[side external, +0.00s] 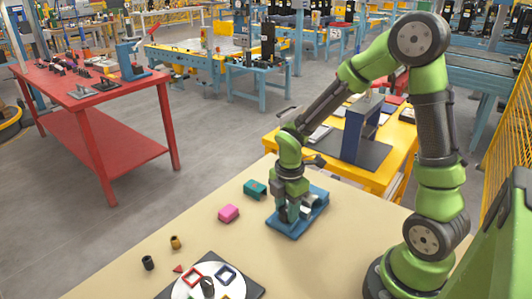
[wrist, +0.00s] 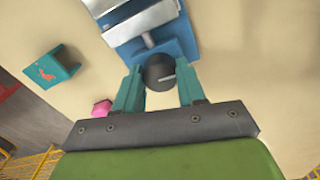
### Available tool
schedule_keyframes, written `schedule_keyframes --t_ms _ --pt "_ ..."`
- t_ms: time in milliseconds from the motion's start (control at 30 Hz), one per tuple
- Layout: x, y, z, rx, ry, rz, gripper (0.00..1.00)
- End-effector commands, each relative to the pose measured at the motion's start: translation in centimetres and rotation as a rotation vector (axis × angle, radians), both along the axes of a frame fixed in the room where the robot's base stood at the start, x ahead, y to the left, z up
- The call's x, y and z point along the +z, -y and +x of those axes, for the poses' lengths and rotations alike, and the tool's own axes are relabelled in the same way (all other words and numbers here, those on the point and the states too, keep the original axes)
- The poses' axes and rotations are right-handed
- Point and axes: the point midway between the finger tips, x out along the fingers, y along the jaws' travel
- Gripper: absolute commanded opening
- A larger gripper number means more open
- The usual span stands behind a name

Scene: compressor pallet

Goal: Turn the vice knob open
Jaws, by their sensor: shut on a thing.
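The vice stands on a blue base (side external: 300,215) on the tan table, below my wrist in the side view. In the wrist view its grey jaws (wrist: 145,25) and blue base (wrist: 185,48) are at the top. The dark round vice knob (wrist: 158,73) carries a light line that lies close to level, tilted slightly. My gripper (wrist: 158,88) is shut on the knob, with one teal finger on each side of it. In the side view my gripper (side external: 290,213) points down at the vice and hides most of the knob.
A pink block (side external: 228,213) and a teal block (side external: 255,189) lie left of the vice. A white round plate with coloured shapes (side external: 208,285) sits at the front, near small black and brass cylinders (side external: 148,263). A yellow table (side external: 370,182) stands behind.

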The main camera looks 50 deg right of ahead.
Motion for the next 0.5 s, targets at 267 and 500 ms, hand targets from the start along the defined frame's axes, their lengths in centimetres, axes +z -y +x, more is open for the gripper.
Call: schedule_keyframes --t_ms 267,500 --pt "0.1 0.0 0.06 0.085 0.001 0.0 0.09" --pt "0.09 -0.01 0.06 0.105 0.001 -0.001 0.09"
